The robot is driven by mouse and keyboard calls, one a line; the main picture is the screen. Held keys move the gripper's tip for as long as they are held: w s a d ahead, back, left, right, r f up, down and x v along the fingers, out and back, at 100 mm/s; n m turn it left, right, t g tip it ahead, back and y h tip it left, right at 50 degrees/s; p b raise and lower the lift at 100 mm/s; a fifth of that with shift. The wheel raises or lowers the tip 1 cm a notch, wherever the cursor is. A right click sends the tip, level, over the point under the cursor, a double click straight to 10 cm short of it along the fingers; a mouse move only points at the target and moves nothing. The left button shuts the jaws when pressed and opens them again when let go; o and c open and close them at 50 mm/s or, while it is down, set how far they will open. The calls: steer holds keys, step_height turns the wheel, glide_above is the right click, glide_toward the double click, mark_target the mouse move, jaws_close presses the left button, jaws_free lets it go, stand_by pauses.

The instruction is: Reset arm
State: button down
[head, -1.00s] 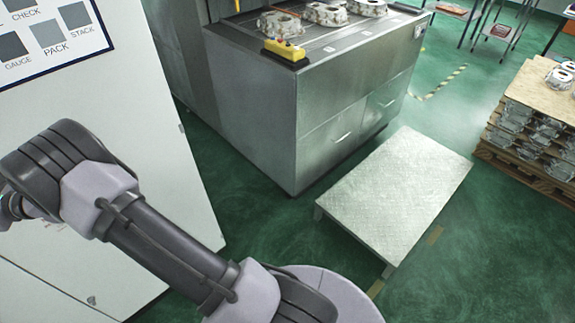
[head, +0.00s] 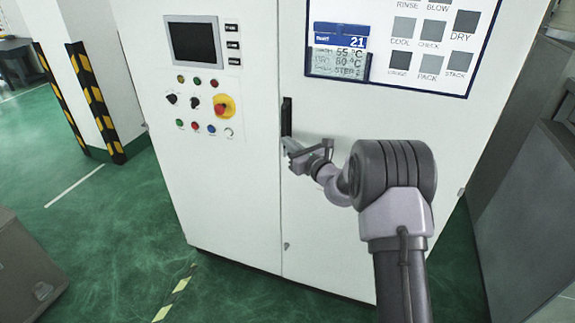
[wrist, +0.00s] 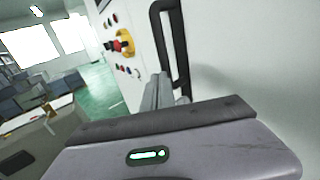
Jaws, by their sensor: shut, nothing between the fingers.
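My gripper (head: 288,148) is shut and empty in the head view, at the front of a white cabinet (head: 240,210). It is close to the cabinet's black vertical handle (head: 287,117), just below and beside it. I cannot tell whether it touches the handle. In the wrist view my gripper's fingers (wrist: 158,90) point toward the cabinet, and the handle (wrist: 170,45) stands beside and beyond them. My arm reaches up from the lower right of the head view.
A control panel (head: 205,75) with a screen, buttons and a red knob on yellow is left of the handle. A sign board (head: 425,84) hangs at upper right. Black-and-yellow posts (head: 95,100) stand at left. Green floor lies open at left. A grey box (head: 25,265) is at lower left.

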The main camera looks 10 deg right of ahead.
steer(key=s+a+r+n+g+y+b, duration=0.1)
steer(key=s+a+r+n+g+y, duration=0.2)
steer(key=s+a, duration=0.35)
steer(key=s+a+r+n+g+y+b, duration=0.1)
steer(key=s+a+r+n+y, duration=0.15)
steer(key=s+a+n, duration=0.4)
steer(key=s+a+n+g+h+b, duration=0.15)
steer(key=s+n+g, duration=0.25)
steer(key=s, duration=0.6)
steer(key=s+a+n+g+b, duration=0.1)
steer(key=s+a+n+g, duration=0.2)
steer(key=s, duration=0.7)
steer(key=s+d+f+n+h+b, duration=0.1)
steer(key=s+d+f+n+h, duration=0.2)
steer(key=s+d, duration=0.4)
steer(key=s+d+f+n+h+b, duration=0.2)
steer(key=s+d+f+n+h, duration=0.1)
steer(key=s+d+n+h, duration=0.3)
steer(key=s+d+n, duration=0.1)
steer(key=s+d, duration=0.1)
steer(key=s, duration=0.1)
steer(key=shift+s+d+f+b, duration=0.2)
steer(key=shift+s+f+b, duration=0.1)
steer(key=shift+s+f, duration=0.1)
